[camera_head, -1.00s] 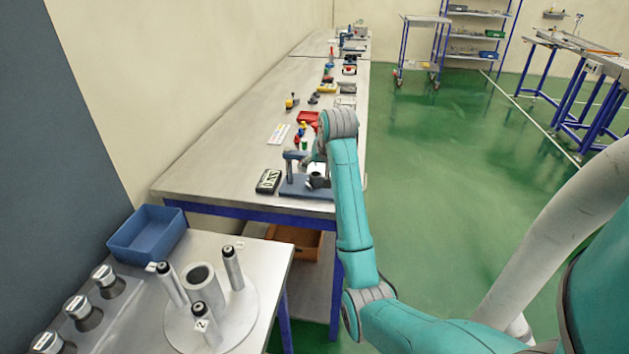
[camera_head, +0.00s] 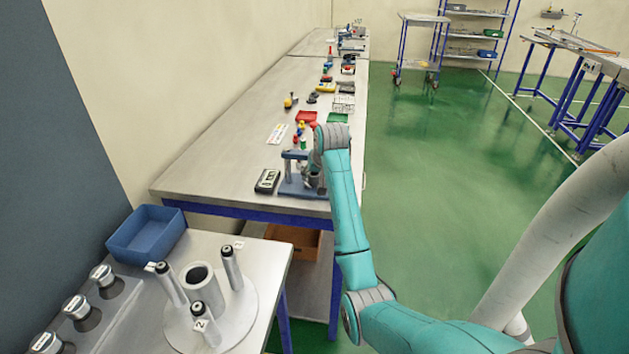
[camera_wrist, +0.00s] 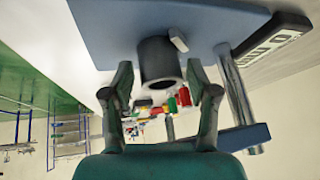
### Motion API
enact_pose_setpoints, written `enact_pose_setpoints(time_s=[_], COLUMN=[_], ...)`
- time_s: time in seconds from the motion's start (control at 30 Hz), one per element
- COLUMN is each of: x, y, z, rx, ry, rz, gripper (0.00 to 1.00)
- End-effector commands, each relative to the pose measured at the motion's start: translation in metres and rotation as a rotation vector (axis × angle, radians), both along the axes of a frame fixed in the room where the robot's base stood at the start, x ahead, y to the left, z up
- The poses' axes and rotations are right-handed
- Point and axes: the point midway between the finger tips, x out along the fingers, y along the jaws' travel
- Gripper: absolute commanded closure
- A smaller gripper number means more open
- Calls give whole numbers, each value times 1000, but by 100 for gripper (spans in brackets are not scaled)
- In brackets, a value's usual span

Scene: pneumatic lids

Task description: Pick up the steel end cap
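A short, hollow dark grey metal cylinder (camera_wrist: 159,62) stands on the blue base plate (camera_wrist: 105,30) of a small press stand in the wrist view. It may be the steel end cap, but I cannot tell for sure. My gripper (camera_wrist: 160,75) is open, with one finger on each side of the cylinder and gaps showing between. In the head view the press stand (camera_head: 294,187) is at the near end of the long bench, and my wrist hides part of it. Several dark cylindrical pieces with silver tops (camera_head: 103,275) stand in a rack at the lower left.
The stand's steel column (camera_wrist: 234,85) rises close beside my right finger. A blue bin (camera_head: 147,233) and a round post fixture (camera_head: 238,322) are on the near table.

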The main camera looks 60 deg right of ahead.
Motion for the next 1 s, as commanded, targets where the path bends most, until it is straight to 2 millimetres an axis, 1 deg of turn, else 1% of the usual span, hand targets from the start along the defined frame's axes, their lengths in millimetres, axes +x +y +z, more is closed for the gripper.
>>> enact_pose_setpoints(time_s=[0.03, 0.07, 0.1, 0.17, 0.2, 0.57, 0.67, 0.8, 0.87, 1.0], x=[0, 0, 0, 0, 0, 1, 1, 1, -7, -24], y=[0, 0, 0, 0, 0, 0, 0, 0, 6, 20], z=[0, 0, 0, 0, 0, 1, 5, 18, 15, 15], rx=[0, 0, 0, 0, 0, 0, 0, -2, 0, -1], ry=[0, 0, 0, 0, 0, -1, -2, -3, -1, -2], rz=[0, 0, 0, 0, 0, 1, 1, 1, 0, 0], gripper=[62, 69, 79, 94, 100, 100, 100, 100, 100, 100])
